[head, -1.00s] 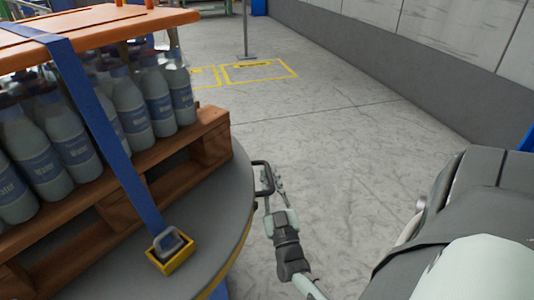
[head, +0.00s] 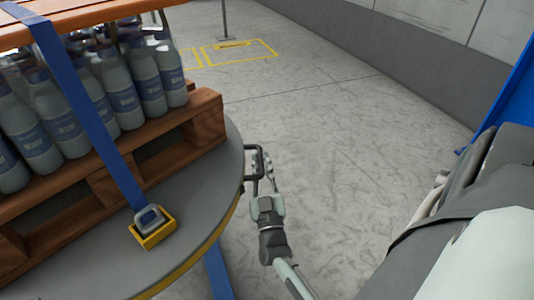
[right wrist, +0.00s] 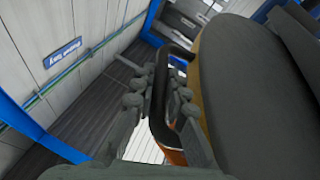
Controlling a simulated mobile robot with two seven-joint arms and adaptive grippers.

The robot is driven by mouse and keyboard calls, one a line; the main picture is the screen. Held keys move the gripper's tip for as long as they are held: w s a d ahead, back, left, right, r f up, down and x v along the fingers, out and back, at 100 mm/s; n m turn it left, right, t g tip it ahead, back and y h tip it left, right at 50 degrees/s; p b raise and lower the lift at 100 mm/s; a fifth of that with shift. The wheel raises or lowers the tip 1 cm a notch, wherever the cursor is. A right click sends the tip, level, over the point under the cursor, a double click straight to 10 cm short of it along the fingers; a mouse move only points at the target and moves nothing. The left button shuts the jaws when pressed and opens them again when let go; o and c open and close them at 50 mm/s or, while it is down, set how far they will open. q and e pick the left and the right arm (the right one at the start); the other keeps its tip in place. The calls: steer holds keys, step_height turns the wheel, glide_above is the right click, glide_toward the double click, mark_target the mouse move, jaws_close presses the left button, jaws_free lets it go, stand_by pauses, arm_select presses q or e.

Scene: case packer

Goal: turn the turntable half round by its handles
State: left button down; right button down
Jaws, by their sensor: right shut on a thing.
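The turntable (head: 190,220) is a round grey disc with a yellow edge, at the left in the head view. A black handle (head: 247,160) sticks out from its rim. My right gripper (head: 260,172) is shut on this handle. In the right wrist view the handle (right wrist: 158,105) passes between the fingers of the right gripper (right wrist: 158,95), beside the turntable's grey disc (right wrist: 235,70). A wooden pallet (head: 205,120) with several water bottles (head: 125,98) stands on the turntable. My left gripper is not in view.
A blue strap (head: 85,100) runs down the load to a yellow buckle holder (head: 152,228) on the disc. Grey floor (head: 330,150) is open to the right, with yellow floor markings (head: 240,52) at the back and a wall (head: 440,50) beyond.

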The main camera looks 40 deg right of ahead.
steer(key=c, duration=1.5)
jaws_free()
steer(key=shift+w, duration=0.1)
steer(key=shift+c, duration=0.2)
